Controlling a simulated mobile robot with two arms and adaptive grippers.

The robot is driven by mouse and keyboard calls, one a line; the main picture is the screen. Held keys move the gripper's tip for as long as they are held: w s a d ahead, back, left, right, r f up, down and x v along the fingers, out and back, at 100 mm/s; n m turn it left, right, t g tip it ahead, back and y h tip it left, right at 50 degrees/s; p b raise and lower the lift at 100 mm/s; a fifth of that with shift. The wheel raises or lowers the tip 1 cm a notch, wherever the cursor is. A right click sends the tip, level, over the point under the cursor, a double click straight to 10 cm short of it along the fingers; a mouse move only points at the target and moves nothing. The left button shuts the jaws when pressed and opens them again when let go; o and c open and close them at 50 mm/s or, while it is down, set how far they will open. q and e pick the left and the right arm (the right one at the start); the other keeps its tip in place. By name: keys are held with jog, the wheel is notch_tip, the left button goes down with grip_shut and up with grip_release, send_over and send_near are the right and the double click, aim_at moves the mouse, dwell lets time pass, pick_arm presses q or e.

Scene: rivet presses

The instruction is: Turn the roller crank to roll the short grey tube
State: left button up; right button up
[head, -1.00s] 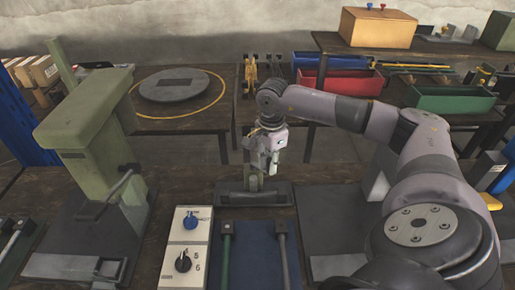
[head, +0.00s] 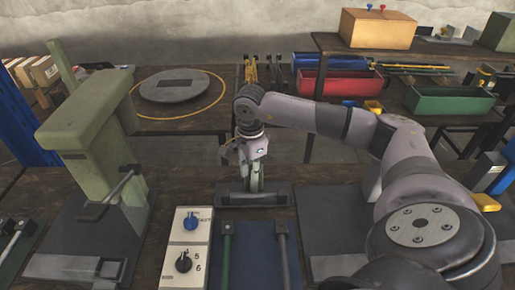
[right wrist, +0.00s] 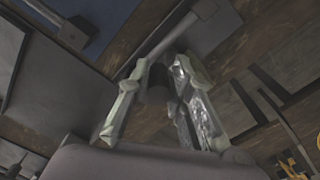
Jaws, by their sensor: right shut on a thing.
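In the right wrist view my fingers (right wrist: 160,88) close around a dark, rounded piece (right wrist: 156,92), which seems to be the crank's grip. A grey rod (head: 282,250) and a green rod (head: 227,250) lie on the blue mat. I cannot tell whether a short tube sits in the roller. My left gripper is not in view.
A control box (head: 186,246) with blue and black knobs stands left of the mat. A large green press (head: 100,150) stands further left. A red bin (head: 340,84) and a green bin (head: 450,100) are on the shelving behind.

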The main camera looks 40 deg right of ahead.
jog(key=shift+w+a+r, duration=0.1)
jog(key=shift+w+a, duration=0.25)
jog(key=shift+w, duration=0.3)
jog(key=shift+w+a, duration=0.3)
jog(key=shift+w, duration=0.3)
jog(key=shift+w+b, duration=0.7)
jog(key=shift+w, duration=0.75)
jog(key=shift+c, duration=0.2)
jog(key=w+d+b, duration=0.2)
jog(key=w+d, duration=0.3)
jog(key=d, duration=0.1)
jog(key=shift+d, duration=0.3)
jog(key=shift+o, duration=0.2)
jog(key=shift+s+d, duration=0.25)
jog(key=shift+d, duration=0.5)
jog(key=shift+s+d, duration=0.25)
jog(key=shift+d, duration=0.5)
jog(key=s+d, duration=0.2)
jog(key=shift+s+p, duration=0.3)
jog(key=shift+p, duration=0.1)
jog(key=shift+s+d, duration=0.15)
jog(key=shift+s, duration=1.2)
jog(key=shift+c, duration=0.2)
jog(key=o, duration=1.8)
jog(key=shift+w, duration=0.1)
jog(key=shift+o, duration=0.2)
